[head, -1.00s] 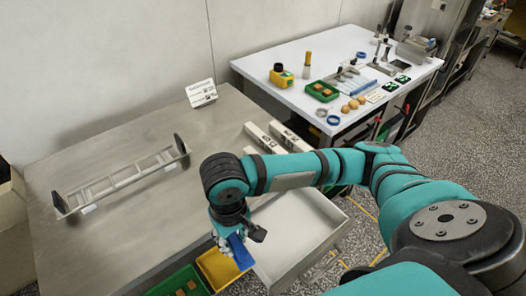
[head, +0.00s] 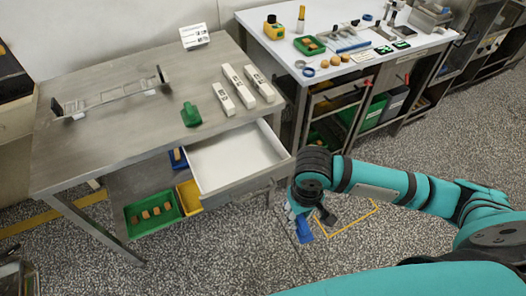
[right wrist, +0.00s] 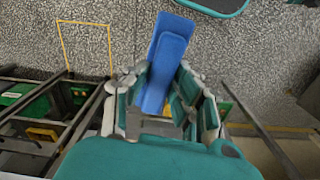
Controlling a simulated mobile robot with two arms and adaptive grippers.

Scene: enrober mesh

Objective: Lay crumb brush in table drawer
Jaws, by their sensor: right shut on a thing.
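My right gripper (head: 302,222) is shut on a blue, flat, long thing, which I take to be the crumb brush (head: 305,230). The brush also shows in the right wrist view (right wrist: 164,65), standing out between the fingers of the right gripper (right wrist: 168,100). The gripper holds it over the floor, to the right of the table drawer and apart from it. The table drawer (head: 232,158) is pulled out under the steel table and looks empty inside. The brush's bristles cannot be made out. My left gripper is not in view.
The steel table (head: 110,140) holds a rack, a green scoop (head: 191,115) and several white labelled bars (head: 238,86). A yellow bin (head: 189,195) and a green bin (head: 153,214) stand below, left of the drawer. A white-topped table (head: 275,45) with tools stands behind.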

